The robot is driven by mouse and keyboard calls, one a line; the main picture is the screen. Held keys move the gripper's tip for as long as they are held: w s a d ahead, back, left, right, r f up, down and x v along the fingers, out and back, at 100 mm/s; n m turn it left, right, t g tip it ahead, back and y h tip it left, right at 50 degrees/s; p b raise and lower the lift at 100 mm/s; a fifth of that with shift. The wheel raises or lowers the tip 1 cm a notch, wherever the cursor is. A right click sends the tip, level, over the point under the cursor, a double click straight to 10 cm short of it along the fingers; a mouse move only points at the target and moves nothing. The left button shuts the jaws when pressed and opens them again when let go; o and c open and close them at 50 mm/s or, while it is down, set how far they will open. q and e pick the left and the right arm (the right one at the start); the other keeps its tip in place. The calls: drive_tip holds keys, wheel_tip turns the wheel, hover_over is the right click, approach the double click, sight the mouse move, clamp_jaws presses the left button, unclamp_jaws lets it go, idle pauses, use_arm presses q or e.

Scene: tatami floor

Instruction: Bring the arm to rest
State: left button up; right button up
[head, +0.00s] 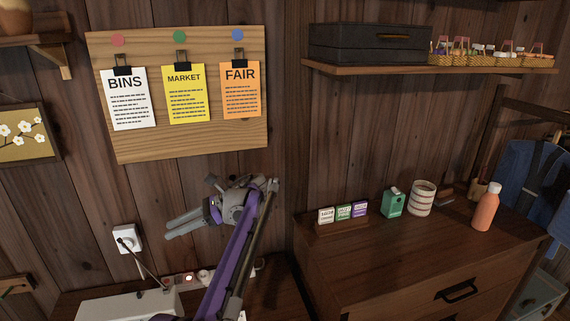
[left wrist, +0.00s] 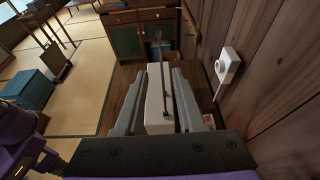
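My left gripper (head: 170,228) is in the head view at lower centre-left, in front of the plank wall and below the notice board. Its two grey fingers point left and my purple arm comes up to it from the bottom edge. In the left wrist view the gripper (left wrist: 159,78) shows its fingers apart. A white box (left wrist: 157,122) and a thin dark rod (left wrist: 164,85) show through the gap, with no sign of being held. The white box (head: 130,305) stands below the gripper in the head view. My right gripper is not in view.
A wall outlet (head: 127,238) is left of the gripper, and a power strip (head: 178,279) lies below it. A notice board (head: 190,144) with three sheets hangs above. A wooden dresser (head: 400,255) stands right, bearing small boxes, a can and an orange bottle (head: 487,208).

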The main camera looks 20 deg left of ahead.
use_arm(q)
drive_tip(key=s+d+f+n+t+h+p, duration=0.1)
drive_tip(key=s+d+f+n+t+h, duration=0.5)
drive_tip(key=s+d, duration=0.6)
drive_tip(key=s+d+f+n+t+h+p, duration=0.2)
drive_tip(key=s+d+f+n+t+h, duration=0.3)
drive_tip(key=s+d+f, duration=0.6)
drive_tip(key=shift+s+d+f+n+t+h, duration=0.2)
drive_tip(key=shift+s+d+n+t+h, duration=0.2)
drive_tip(key=shift+s+d+t+h, duration=0.4)
drive_tip(key=shift+w+a, duration=0.1)
drive_tip(key=shift+a, duration=0.1)
